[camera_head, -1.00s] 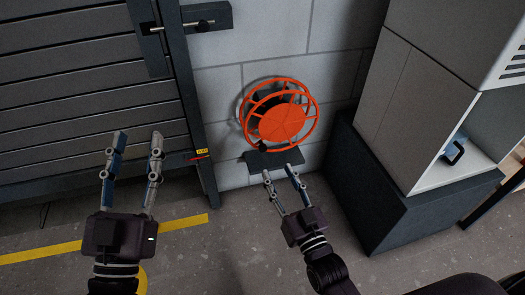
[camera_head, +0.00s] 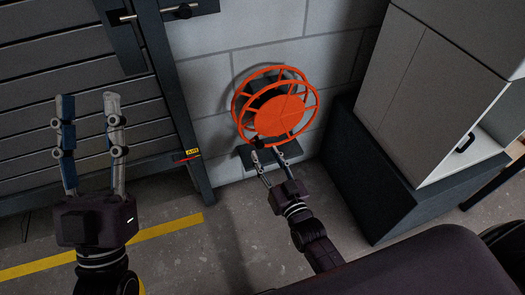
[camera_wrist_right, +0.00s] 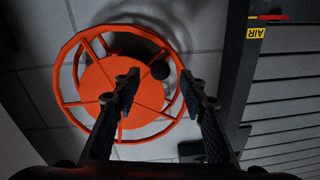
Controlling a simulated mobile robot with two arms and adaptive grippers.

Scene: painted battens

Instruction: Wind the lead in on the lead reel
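The lead reel (camera_head: 280,115) is an orange spoked wheel with a solid disc, mounted low at the block wall on a dark bracket (camera_head: 246,158). It fills the left of the right wrist view (camera_wrist_right: 110,85). A small black knob (camera_wrist_right: 160,70) shows near its rim. My right gripper (camera_head: 267,158) is open at the reel's lower edge. In the right wrist view its fingers (camera_wrist_right: 159,80) appear on either side of the knob; I cannot tell whether they touch it. My left gripper (camera_head: 89,98) is open and empty, in front of the grey shutter. No lead can be made out.
A grey slatted shutter (camera_head: 60,90) with a dark post (camera_head: 175,100) stands left of the reel. A yellow AIR label (camera_head: 192,152) is on the post. A grey cabinet on a dark plinth (camera_head: 365,180) stands to the right. A yellow line (camera_head: 165,229) crosses the floor.

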